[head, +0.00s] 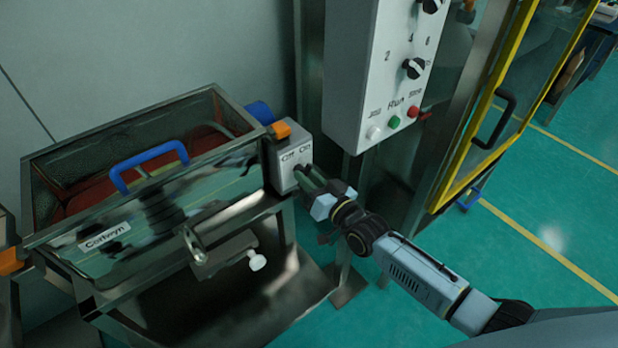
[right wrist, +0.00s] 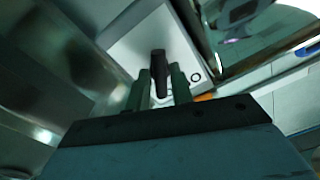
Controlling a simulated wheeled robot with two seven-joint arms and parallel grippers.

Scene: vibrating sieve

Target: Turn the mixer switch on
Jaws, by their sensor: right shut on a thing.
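The mixer switch is a black knob (right wrist: 159,66) on a small pale grey box (head: 288,156) at the right corner of the metal machine. The box is marked "Off" and "On" in the head view. My right gripper (head: 304,174) is at the front of this box. In the right wrist view its two fingers (right wrist: 161,82) stand on either side of the knob and are shut on it. The fingers partly hide the knob in the head view, so I cannot tell which way it points. My left gripper is not in view.
A white control panel (head: 385,70) with knobs and buttons hangs above right. A yellow-framed door (head: 478,120) stands further right. Green floor (head: 540,215) is open at right.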

